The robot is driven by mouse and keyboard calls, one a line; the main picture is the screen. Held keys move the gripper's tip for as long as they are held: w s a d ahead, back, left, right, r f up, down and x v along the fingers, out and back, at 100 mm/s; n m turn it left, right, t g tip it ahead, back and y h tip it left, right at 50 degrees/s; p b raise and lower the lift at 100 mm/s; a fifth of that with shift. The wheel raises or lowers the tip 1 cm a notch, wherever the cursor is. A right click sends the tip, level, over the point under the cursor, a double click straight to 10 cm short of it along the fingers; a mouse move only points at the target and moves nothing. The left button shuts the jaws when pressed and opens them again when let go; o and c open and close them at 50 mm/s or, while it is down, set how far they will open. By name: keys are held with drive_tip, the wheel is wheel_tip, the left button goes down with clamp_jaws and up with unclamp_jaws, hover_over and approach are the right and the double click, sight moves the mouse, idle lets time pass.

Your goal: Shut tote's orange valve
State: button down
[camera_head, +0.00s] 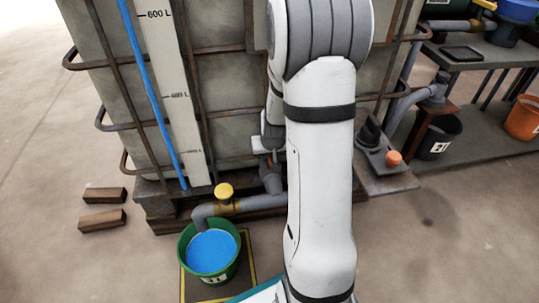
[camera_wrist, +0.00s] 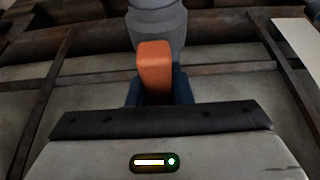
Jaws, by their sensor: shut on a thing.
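The orange valve handle (camera_wrist: 154,66) stands upright in the middle of the wrist view, in front of a grey pipe fitting (camera_wrist: 157,22). My gripper (camera_wrist: 156,92) is shut on it, with dark blue jaws on both sides. In the head view my arm hides this handle and most of my gripper. The tote (camera_head: 235,75) stands behind my arm in a rusty cage. Its grey outlet pipe (camera_head: 262,202) runs left past a yellow-knobbed valve (camera_head: 224,191) and bends down over a green bucket (camera_head: 187,250). The bucket holds blue liquid (camera_head: 212,250).
A wooden pallet (camera_head: 160,209) lies under the tote. Two wooden blocks (camera_head: 102,220) lie on the floor at left. At right are an orange-topped device (camera_head: 393,158), a dark bucket (camera_head: 439,134), an orange bucket (camera_head: 523,119) and a bench (camera_head: 480,55). The right foreground floor is clear.

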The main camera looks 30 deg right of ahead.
drive_tip(key=shift+f+m+h+b, duration=0.1)
drive_tip(key=shift+m+h+b, duration=0.2)
drive_tip(key=shift+m+b, duration=0.5)
drive_tip(key=shift+m+g+h+b, duration=0.3)
drive_tip(key=shift+m+h+b, duration=0.2)
drive_tip(key=shift+m, duration=0.7)
drive_tip(key=m+g, duration=0.1)
drive_tip(key=m, duration=0.2)
drive_tip(key=m+g+h, duration=0.1)
drive_tip(key=m, duration=0.2)
drive_tip(key=shift+s+d, duration=0.15)
drive_tip(key=shift+d, duration=0.05)
drive_tip(key=shift+m, duration=0.3)
drive_tip(key=c, duration=1.3)
unclamp_jaws()
drive_tip(key=p+v, duration=0.3)
drive_tip(key=v, duration=0.5)
